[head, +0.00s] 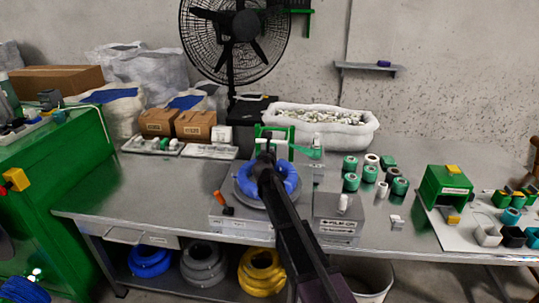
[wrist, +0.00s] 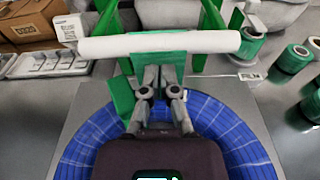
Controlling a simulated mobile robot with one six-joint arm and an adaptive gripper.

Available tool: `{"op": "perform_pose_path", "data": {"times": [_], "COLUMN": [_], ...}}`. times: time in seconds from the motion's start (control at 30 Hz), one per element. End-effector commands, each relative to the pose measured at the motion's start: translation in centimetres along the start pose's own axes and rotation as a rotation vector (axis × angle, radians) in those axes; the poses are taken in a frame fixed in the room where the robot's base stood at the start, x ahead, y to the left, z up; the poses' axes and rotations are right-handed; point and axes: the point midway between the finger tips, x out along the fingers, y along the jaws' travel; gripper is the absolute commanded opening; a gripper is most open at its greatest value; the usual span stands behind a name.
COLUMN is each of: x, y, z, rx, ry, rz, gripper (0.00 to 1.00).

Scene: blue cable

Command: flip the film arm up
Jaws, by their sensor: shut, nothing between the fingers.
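The film arm is a green frame (head: 272,131) behind the blue cable coil (head: 291,181). In the wrist view its white film roll (wrist: 110,46) lies level across the top, with a green plate (wrist: 173,60) at its middle and green uprights behind. My gripper (head: 266,150) is above the coil, at its far side. In the wrist view my gripper (wrist: 162,72) is shut and empty, its fingertips at the green plate just under the roll; I cannot tell if they touch. The coil (wrist: 238,128) lies around and below the gripper, on a grey base. My arm hides part of the coil.
A grey box (head: 338,218) stands right of the coil and an orange-tipped tool (head: 225,202) left of it. Green rolls (head: 350,181) stand further right. Behind are a white bin (head: 350,133) and cardboard boxes (head: 195,125). The bench left of the coil is mostly clear.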

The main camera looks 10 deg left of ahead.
Motion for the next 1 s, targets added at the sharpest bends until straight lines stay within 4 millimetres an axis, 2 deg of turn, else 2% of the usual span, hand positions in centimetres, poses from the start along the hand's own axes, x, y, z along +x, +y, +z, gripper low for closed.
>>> {"op": "perform_pose_path", "data": {"times": [0.2,0.63,1.0], "x": [0.9,0.9,0.4], "y": [0.0,0.1,1.3], "z": [0.0,0.1,0.6], "rx": [0.000,-0.001,-0.001], "ry": [0.000,0.002,0.039], "rz": [0.000,0.001,0.009], "gripper": [0.00,0.00,0.00]}}
